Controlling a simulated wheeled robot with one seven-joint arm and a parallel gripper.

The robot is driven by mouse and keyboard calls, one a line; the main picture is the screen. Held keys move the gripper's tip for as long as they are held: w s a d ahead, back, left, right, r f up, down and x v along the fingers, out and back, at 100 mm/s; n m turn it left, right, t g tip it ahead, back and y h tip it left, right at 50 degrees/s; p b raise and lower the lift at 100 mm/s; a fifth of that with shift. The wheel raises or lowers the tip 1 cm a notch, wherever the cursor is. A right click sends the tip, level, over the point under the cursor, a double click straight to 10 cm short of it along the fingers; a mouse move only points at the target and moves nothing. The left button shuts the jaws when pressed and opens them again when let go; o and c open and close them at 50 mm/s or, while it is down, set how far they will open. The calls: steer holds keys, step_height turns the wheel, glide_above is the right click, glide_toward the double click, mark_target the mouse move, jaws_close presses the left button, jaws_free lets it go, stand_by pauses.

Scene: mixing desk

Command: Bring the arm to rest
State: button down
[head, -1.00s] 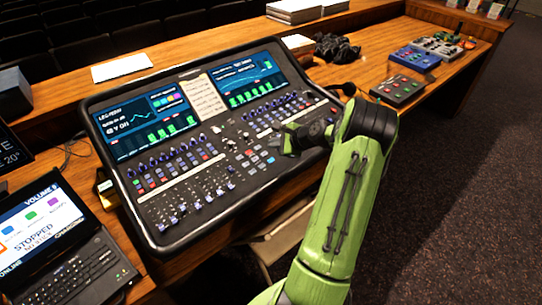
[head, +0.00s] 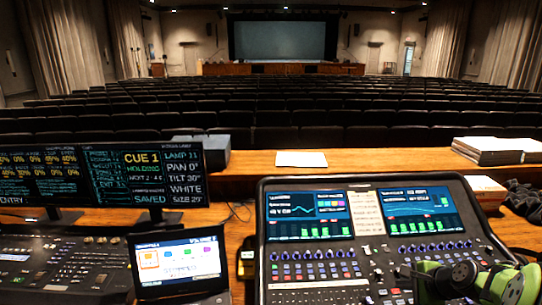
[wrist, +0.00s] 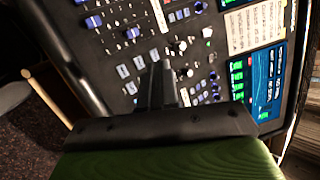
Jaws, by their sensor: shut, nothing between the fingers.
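My gripper (wrist: 163,80) shows in the wrist view with its two dark fingers together and nothing between them. It is over the mixing desk (wrist: 120,75), with knobs and buttons around the fingers. Whether the fingertips touch the surface I cannot tell. In the head view the mixing desk (head: 365,250) stands at the lower right, its two screens lit. My green and black arm (head: 515,285) comes in at the bottom right corner, over the desk's right side. The fingertips are hard to make out there.
A laptop (head: 180,265) stands left of the mixing desk, and monitors (head: 150,175) stand behind a lighting console (head: 60,265). Paper stacks (head: 485,150) and a dark crumpled bundle (head: 525,200) lie at the right. Rows of seats (head: 260,115) face a far screen.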

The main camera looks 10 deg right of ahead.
steer(key=s+a+r+n+g, duration=0.1)
steer(key=s+a+r+n, duration=0.25)
steer(key=a, duration=0.35)
steer(key=s+a+r+n+g+h, duration=0.1)
steer(key=s+a+r+n, duration=0.1)
steer(key=a+r+n, duration=0.35)
steer(key=s+a+r+n+g, duration=0.1)
steer(key=s+a+r+n, duration=0.15)
steer(key=a, duration=0.55)
steer(key=s+a+n, duration=0.3)
steer(key=s+n, duration=0.1)
steer(key=s, duration=0.4)
steer(key=s+a+n, duration=0.3)
steer(key=s+n, duration=0.2)
steer(key=s, duration=0.3)
steer(key=shift+s+a+r, duration=0.2)
steer(key=shift+r, duration=0.05)
